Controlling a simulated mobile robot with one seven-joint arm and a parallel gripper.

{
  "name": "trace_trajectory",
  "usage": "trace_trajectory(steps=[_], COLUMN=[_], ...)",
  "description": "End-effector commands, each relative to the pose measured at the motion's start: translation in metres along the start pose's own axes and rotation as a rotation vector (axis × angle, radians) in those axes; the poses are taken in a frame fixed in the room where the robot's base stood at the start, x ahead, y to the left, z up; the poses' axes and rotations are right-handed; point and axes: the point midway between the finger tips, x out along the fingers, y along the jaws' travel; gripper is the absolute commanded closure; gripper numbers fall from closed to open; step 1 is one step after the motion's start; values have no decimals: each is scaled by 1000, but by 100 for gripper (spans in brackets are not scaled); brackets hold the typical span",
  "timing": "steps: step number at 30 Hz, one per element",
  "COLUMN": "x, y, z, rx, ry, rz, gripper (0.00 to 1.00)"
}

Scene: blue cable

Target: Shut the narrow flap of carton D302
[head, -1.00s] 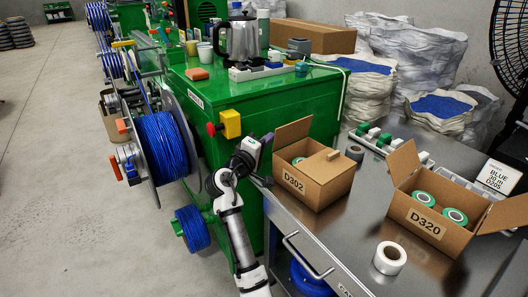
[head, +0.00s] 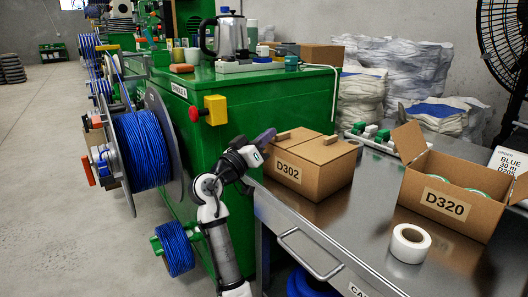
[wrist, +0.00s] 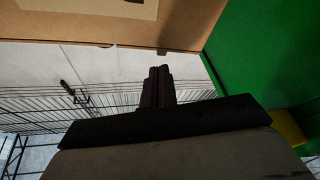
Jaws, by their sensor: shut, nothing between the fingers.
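Carton D302 (head: 300,185) stands on the steel bench beside the green machine. Its top looks covered, with the flaps lying about flat and two small raised cardboard tabs on them, one at the left (head: 283,135) and one at the right. No inside of the carton shows. My gripper (head: 266,136) is at the carton's left upper edge, shut and empty; I cannot tell whether it touches. In the wrist view the shut dark fingers (wrist: 157,85) point toward a cardboard wall (wrist: 120,28) with part of a pale label.
Open carton D320 (head: 447,205), with green rolls inside and flaps raised, stands to the right. A white tape roll (head: 410,243) lies in front of it. The green machine (head: 230,110) with a yellow box and red button is close behind my arm.

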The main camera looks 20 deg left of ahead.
Motion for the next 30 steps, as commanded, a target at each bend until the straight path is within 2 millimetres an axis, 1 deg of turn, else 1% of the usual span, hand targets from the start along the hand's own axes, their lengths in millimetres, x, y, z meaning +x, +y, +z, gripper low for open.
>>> trace_trajectory(steps=[1,11,30], x=[-3,-6,-7], y=[-2,0,1], z=[9,16,20], rx=[41,267,261], ry=[1,-1,-1], rz=[16,94,93], gripper=[100,100,100])
